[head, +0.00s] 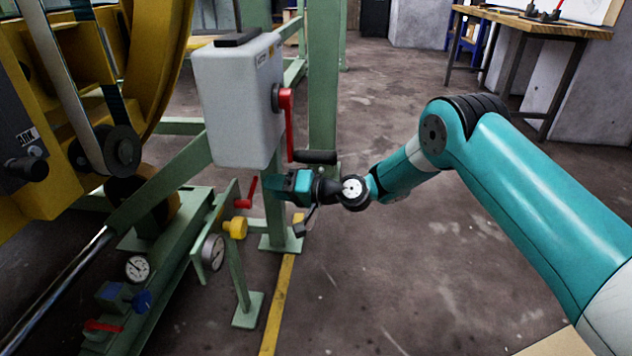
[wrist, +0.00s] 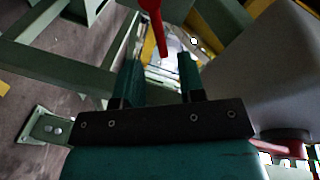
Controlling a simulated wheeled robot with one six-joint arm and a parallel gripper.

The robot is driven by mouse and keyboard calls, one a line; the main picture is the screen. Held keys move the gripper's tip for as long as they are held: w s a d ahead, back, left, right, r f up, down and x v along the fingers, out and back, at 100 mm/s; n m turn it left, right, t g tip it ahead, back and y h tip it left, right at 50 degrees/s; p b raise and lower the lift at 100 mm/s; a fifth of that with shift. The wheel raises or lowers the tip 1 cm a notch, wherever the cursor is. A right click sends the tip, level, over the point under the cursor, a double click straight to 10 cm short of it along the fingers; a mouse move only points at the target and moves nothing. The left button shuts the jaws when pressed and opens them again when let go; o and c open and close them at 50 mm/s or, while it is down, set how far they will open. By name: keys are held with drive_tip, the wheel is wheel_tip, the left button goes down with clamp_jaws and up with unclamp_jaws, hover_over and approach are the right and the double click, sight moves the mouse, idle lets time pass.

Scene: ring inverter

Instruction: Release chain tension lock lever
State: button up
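A small red lever (head: 247,192) sticks up from the green gauge panel below the grey box. I cannot tell for certain that it is the chain tension lock lever. In the wrist view a red lever (wrist: 154,22) hangs from the top edge, and its lower end shows between the two finger lines. My gripper (head: 272,185) is just right of the small lever in the head view. In the wrist view its two dark teal fingers (wrist: 158,62) are apart with nothing clasped. Whether the lever lies between the fingers or beyond them is unclear.
The grey box (head: 236,100) carries a red crank (head: 288,122) with a black grip, close above my gripper. A yellow knob (head: 235,228) and a gauge (head: 213,252) sit below. Green posts (head: 323,80) stand behind.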

drive_tip(key=p+v, duration=0.3)
drive_tip(key=v, duration=0.8)
drive_tip(key=shift+d, duration=0.2)
drive_tip(key=s+a+r+n+g+h+p, duration=0.1)
drive_tip(key=s+r+n+g+h+p, duration=0.15)
drive_tip(key=s+r, duration=0.6)
drive_tip(key=s+r+n+g+h+p, duration=0.25)
drive_tip(key=s+r, duration=0.25)
drive_tip(key=r, duration=0.6)
drive_tip(key=s+d+r+g+h+p, duration=0.1)
drive_tip(key=s+d+r+h, duration=0.3)
drive_tip(key=s, duration=0.6)
drive_tip(key=s+d+r+h+p, duration=0.1)
drive_tip(key=s+d+r+h, duration=0.1)
drive_tip(key=s+d+r, duration=0.5)
wheel_tip(320, 180, up, 35)
drive_tip(key=s+p, duration=0.2)
drive_tip(key=p, duration=3.6)
drive_tip(key=shift+s+a, duration=0.35)
drive_tip(key=shift+a, duration=0.15)
